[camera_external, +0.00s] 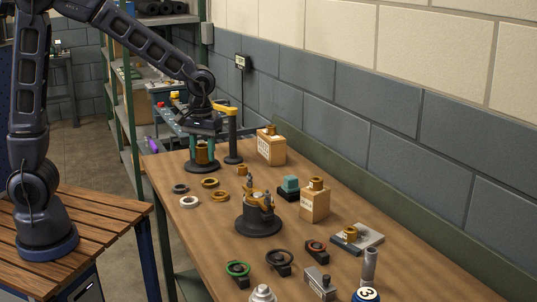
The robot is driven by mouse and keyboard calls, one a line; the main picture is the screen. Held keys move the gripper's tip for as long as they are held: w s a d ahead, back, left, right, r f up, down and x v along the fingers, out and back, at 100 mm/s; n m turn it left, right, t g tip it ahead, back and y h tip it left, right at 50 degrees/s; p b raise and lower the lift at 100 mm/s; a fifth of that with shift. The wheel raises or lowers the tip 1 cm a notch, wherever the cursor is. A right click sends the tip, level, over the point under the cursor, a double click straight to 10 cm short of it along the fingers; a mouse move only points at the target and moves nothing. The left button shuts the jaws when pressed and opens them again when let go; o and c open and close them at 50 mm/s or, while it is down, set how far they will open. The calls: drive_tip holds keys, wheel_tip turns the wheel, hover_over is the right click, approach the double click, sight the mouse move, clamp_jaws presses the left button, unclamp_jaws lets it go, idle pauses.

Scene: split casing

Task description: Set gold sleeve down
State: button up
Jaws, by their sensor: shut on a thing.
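The gold sleeve (202,154) is at the far left part of the bench. My gripper (202,151) points straight down and is shut on it, with one teal finger on each side. The sleeve is over a dark round base (202,167). At this size I cannot tell whether the sleeve touches the base or hangs just above it.
A dark post with a yellow arm (226,108) stands close to my gripper's right. Several rings (210,183) lie in front. Bare wood (205,240) shows front left.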

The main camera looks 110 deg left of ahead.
drive_tip(key=w+a+r+m, duration=0.1)
drive_tip(key=w+a+r, duration=0.2)
drive_tip(key=w+a, duration=1.55)
drive_tip(key=w+a+f+m, duration=0.15)
drive_tip(key=w+a, duration=0.25)
drive_tip(key=a, duration=0.6)
drive_tip(key=w+a+f, duration=0.2)
drive_tip(key=w+a, duration=0.2)
drive_tip(key=a, duration=0.5)
wheel_tip(320, 180, down, 19)
drive_tip(key=shift+a+f, duration=0.15)
drive_tip(key=shift+f, duration=0.05)
drive_tip(key=shift+f, duration=0.15)
drive_tip(key=o, duration=1.1)
